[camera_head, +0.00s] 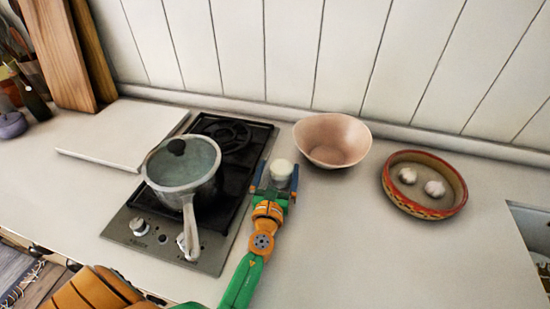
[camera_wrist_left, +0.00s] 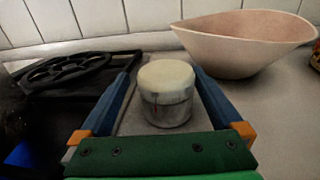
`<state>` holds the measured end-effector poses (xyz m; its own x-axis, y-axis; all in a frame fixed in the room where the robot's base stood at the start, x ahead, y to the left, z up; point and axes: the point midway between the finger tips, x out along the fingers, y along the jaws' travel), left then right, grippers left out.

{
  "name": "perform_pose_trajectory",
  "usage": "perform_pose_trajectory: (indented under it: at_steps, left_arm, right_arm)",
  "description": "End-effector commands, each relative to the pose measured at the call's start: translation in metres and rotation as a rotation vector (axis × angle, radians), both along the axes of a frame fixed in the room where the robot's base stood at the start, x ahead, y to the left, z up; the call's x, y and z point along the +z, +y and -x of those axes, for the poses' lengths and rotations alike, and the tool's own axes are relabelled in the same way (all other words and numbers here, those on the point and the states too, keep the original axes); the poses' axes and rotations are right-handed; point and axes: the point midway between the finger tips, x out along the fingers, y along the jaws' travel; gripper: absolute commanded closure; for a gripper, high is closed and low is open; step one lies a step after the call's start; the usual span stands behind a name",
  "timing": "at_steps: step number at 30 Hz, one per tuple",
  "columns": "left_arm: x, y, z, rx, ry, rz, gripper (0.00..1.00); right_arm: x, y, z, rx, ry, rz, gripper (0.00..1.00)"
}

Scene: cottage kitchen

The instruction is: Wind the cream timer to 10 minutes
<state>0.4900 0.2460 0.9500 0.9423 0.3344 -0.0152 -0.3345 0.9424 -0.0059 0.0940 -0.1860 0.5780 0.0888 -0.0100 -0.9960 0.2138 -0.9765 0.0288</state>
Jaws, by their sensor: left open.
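The cream timer (camera_head: 281,172) stands upright on the counter, just right of the hob. In the left wrist view the timer (camera_wrist_left: 166,92) shows a cream cap over a grey metal base; a small red mark shows near the seam, but no minute figures can be read. My left gripper (camera_head: 275,186) is open, with one blue finger on each side of the timer. In the left wrist view the fingers of the gripper (camera_wrist_left: 164,85) have gaps to the timer on both sides, and whether the tips reach past it is hard to tell. My right gripper is not in view.
A pink bowl (camera_head: 332,140) stands just behind and right of the timer. A grey lidded pot (camera_head: 182,170) sits on the black hob (camera_head: 226,185) to the left. A red-rimmed dish (camera_head: 449,211) holds garlic at the right. The front right counter is clear.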

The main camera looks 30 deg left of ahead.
Motion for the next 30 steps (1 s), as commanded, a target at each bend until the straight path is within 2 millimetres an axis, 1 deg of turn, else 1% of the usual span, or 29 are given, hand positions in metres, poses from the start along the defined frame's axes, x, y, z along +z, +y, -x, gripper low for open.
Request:
perform_pose_trajectory:
  at_steps: [3, 7, 8, 9, 11, 12, 14, 15, 16, 17, 25, 30]
  left_arm:
    - [0.0002, -0.0017, 0.0002, 0.000, 0.000, 0.000, 0.00]
    - [0.0004, -0.0015, 0.0002, 0.000, -0.001, 0.000, 0.00]
    - [0.0005, -0.0015, 0.0002, 0.000, -0.001, 0.000, 0.03]
    - [0.0005, -0.0015, 0.0001, 0.000, -0.001, 0.000, 0.14]
    - [0.0005, -0.0014, 0.0001, 0.000, -0.001, 0.001, 0.30]
    - [0.0005, -0.0015, 0.0001, 0.000, -0.001, 0.001, 0.41]
    - [0.0004, -0.0016, 0.0001, -0.001, 0.000, 0.001, 0.57]
    - [0.0003, -0.0016, 0.0001, -0.001, 0.000, 0.001, 0.68]
    - [0.0002, -0.0015, 0.0001, -0.001, 0.000, 0.001, 0.76]
    - [0.0001, -0.0014, 0.0001, 0.000, 0.000, 0.001, 0.80]
    - [0.0007, -0.0006, 0.0004, -0.057, 0.000, 0.000, 0.80]
    - [-0.0003, -0.0007, 0.0004, -0.056, -0.001, 0.002, 0.80]
  right_arm:
    - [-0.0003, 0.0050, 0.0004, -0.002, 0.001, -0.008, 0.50]
    - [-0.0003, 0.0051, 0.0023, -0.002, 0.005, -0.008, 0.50]
    - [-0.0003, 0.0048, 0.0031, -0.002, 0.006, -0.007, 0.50]
    - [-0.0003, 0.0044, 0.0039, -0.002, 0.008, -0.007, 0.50]
    - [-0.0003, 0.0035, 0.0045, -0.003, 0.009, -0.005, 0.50]
    - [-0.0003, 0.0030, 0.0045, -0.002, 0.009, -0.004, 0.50]
    - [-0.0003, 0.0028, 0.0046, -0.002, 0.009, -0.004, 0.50]
    - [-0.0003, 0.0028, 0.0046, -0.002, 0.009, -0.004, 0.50]
    - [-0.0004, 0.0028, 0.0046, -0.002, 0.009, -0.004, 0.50]
    - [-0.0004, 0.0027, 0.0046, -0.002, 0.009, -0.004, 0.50]
    - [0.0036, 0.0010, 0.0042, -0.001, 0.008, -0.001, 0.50]
    - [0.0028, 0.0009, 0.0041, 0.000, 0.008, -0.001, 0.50]
